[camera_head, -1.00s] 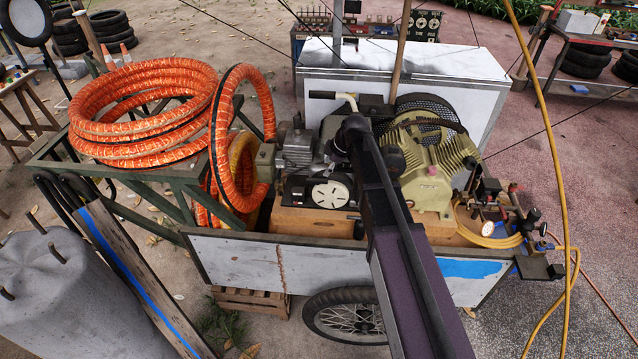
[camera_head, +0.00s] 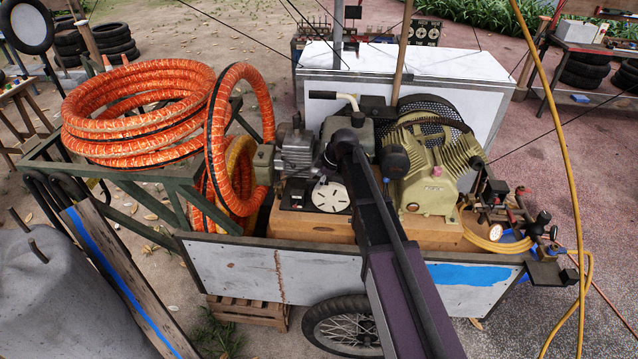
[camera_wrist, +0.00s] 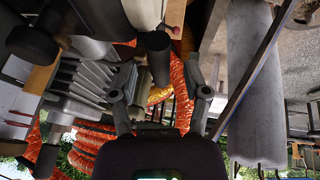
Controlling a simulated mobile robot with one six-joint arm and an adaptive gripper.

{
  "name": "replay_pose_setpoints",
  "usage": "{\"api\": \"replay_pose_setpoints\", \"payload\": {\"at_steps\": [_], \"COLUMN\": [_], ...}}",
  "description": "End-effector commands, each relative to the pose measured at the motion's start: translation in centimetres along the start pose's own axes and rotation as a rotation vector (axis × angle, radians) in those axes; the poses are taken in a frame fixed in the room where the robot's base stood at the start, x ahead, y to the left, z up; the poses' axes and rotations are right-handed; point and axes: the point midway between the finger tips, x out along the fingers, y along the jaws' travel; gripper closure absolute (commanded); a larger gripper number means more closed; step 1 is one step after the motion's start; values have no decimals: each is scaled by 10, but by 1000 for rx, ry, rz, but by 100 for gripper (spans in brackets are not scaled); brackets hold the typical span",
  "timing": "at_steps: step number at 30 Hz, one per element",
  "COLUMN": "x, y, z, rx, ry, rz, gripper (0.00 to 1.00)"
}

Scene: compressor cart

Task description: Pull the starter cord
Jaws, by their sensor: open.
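The small engine (camera_head: 300,155) sits on a wooden base on the cart. Its starter cover is a pale round slotted plate (camera_head: 331,196), low on the side facing me. No cord or handle can be made out for sure in the head view. My arm crosses in front of the engine, and its dark end hides part of it and my gripper. In the wrist view my gripper (camera_wrist: 160,94) is open, fingers spread, with nothing between them. A dark cylinder (camera_wrist: 156,55) shows just beyond the fingers; I cannot tell whether it is the cord's handle. Grey cooling fins (camera_wrist: 85,85) are at the left.
The olive compressor (camera_head: 432,165) stands right of the engine. Orange hose coils (camera_head: 140,110) lie at the left. The cart's side panel (camera_head: 230,270) is in front. A grey drum (camera_head: 60,300) stands front left, and a yellow hose (camera_head: 560,110) hangs at the right.

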Motion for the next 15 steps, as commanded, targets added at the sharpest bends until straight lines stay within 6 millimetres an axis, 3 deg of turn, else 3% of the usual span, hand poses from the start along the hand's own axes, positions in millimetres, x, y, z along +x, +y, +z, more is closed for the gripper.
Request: {"api": "replay_pose_setpoints", "payload": {"at_steps": [12,13,15], "x": [3,3,3], "y": [0,0,0], "z": [0,0,0], "rx": [0,0,0], "ry": [0,0,0], "rz": [0,0,0], "gripper": [39,42,63]}}
